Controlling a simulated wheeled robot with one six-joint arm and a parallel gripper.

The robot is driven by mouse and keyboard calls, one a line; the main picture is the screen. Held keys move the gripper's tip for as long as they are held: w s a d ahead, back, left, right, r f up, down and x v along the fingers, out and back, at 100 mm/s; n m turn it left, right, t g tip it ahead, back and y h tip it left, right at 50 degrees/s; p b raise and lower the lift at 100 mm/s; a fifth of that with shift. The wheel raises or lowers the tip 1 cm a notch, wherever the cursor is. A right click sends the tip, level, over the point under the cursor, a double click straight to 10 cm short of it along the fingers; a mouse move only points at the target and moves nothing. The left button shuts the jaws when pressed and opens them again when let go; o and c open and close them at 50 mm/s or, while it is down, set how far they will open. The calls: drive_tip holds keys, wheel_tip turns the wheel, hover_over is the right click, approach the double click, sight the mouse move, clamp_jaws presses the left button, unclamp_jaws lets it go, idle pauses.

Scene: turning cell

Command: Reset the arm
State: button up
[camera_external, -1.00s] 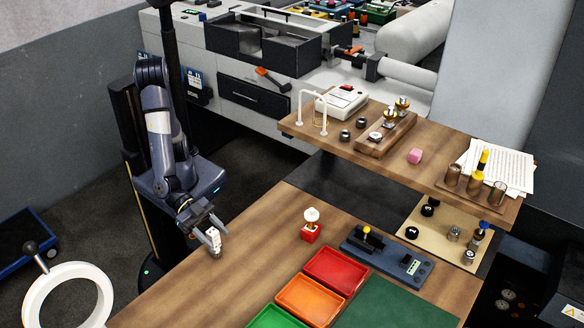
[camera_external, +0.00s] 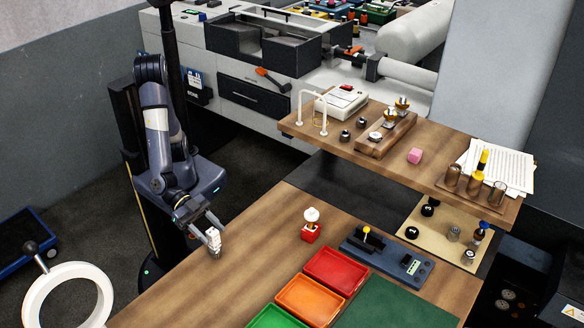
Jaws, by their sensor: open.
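My gripper (camera_external: 210,230) is at the left edge of the wooden table (camera_external: 262,232), low over its surface and pointing down to the right. Its fingers are open. A small white block-like thing with dark marks (camera_external: 214,241) stands on the table right at the fingertips. I cannot tell whether the fingers touch it. My arm is bent, with the upper link raised and the forearm reaching down to the table.
A red block with a white-topped knob (camera_external: 311,231) stands mid-table. Red (camera_external: 366,270), orange (camera_external: 333,292) and green (camera_external: 275,318) trays lie at the front. A dark blue fixture (camera_external: 385,252) sits right of them. Clear wood lies between my gripper and the red block.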

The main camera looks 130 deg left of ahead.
drive_tip(key=p+v, duration=0.2)
drive_tip(key=v, duration=0.9)
drive_tip(key=b+x, duration=0.2)
drive_tip(key=x, duration=1)
drive_tip(key=shift+w+a+f+b, duration=0.1)
drive_tip(key=shift+w+f+b, duration=0.15)
drive_tip(key=shift+b, duration=0.15)
wheel_tip(320, 180, up, 11)
drive_tip(key=p, duration=0.4)
drive_tip(key=shift+s+f, duration=0.15)
drive_tip(key=w+a+f+n+y+b, duration=0.1)
drive_tip(key=w+a+f+y+b, duration=0.2)
drive_tip(key=a, duration=0.7)
drive_tip(key=w+a+f+n+b, duration=0.15)
drive_tip(key=w+a, duration=0.35)
drive_tip(key=a, duration=0.5)
wheel_tip(320, 180, down, 8)
drive_tip(key=shift+b, duration=0.85)
drive_tip(key=shift+f, duration=1.05)
